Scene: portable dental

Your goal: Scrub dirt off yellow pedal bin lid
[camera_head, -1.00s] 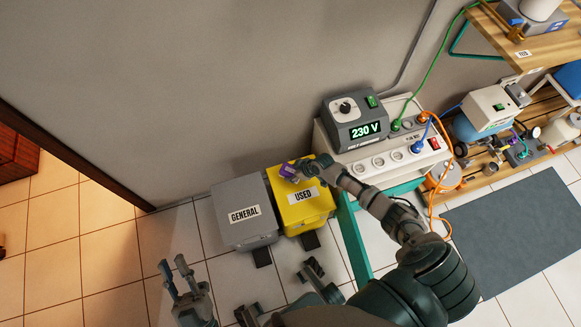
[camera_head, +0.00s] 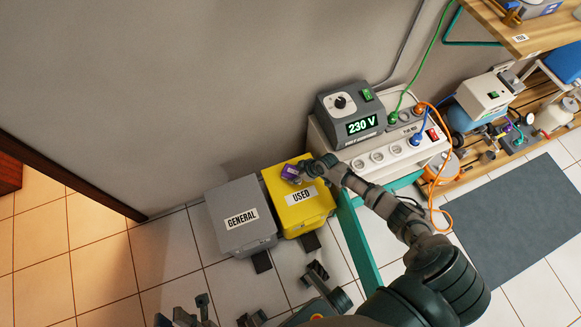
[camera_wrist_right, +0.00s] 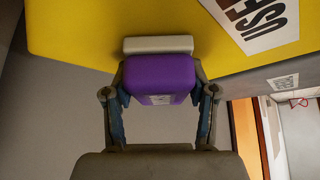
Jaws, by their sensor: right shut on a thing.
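The yellow pedal bin (camera_head: 295,206), labelled USED, stands against the wall with its lid (camera_head: 284,186) down. My right gripper (camera_head: 306,168) is over the back part of the lid, shut on a purple scrubber (camera_head: 290,174). In the right wrist view, the purple scrubber (camera_wrist_right: 160,78) sits between the fingers, and its pale pad (camera_wrist_right: 158,44) lies against or just over the yellow lid (camera_wrist_right: 90,25). I cannot tell dirt on the lid. My left gripper (camera_head: 182,310) is low at the bottom edge, away from the bin, and partly cut off.
A grey GENERAL bin (camera_head: 232,217) stands directly left of the yellow bin. Right of it is a teal-legged stand (camera_head: 358,235) with a power strip (camera_head: 385,155) and a 230 V unit (camera_head: 350,115). An orange cable (camera_head: 436,190) hangs there. Tiled floor lies in front.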

